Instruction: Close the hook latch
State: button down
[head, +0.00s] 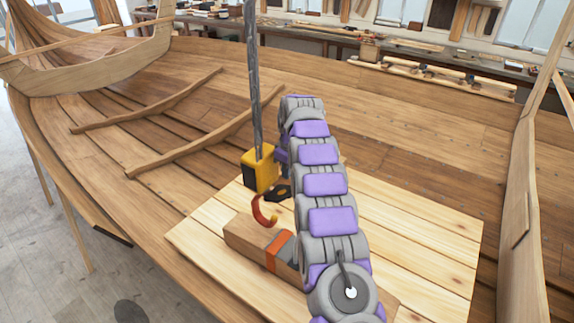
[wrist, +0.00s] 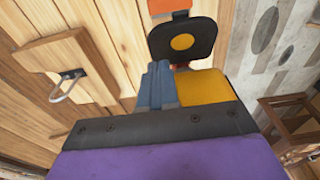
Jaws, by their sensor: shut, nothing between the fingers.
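A yellow hook block (head: 258,172) hangs on a grey cable, with a red-orange hook (head: 264,213) curving below it. A dark plate (head: 281,194) sits at the block's lower right. The wrist view shows the yellow block (wrist: 205,88) close by, the black plate with a yellow disc (wrist: 183,41), and a bit of orange (wrist: 167,7) at the top edge. My gripper (wrist: 158,80) is shut and empty, its blue-grey fingers beside the yellow block; contact cannot be told. The arm mostly hides it in the head view. I cannot clearly make out the latch or its position.
A wooden beam (head: 243,237) with an orange band lies on pale boards (head: 205,238) under the hook. In the wrist view a metal loop (wrist: 68,88) stands on a wooden piece at left. The planked hull (head: 400,130) surrounds this; a workbench runs behind.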

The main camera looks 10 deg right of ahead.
aim_at(289, 187)
jog(key=shift+s+f, duration=0.3)
jog(key=shift+f, duration=0.05)
jog(key=shift+s+f, duration=0.1)
jog(key=shift+f, duration=0.5)
jog(key=shift+s+d+f, duration=0.1)
jog(key=shift+f, duration=0.15)
jog(key=shift+d+f+p, duration=0.3)
jog(key=shift+d, duration=0.05)
jog(key=shift+s+f, duration=0.1)
jog(key=shift+f, duration=0.05)
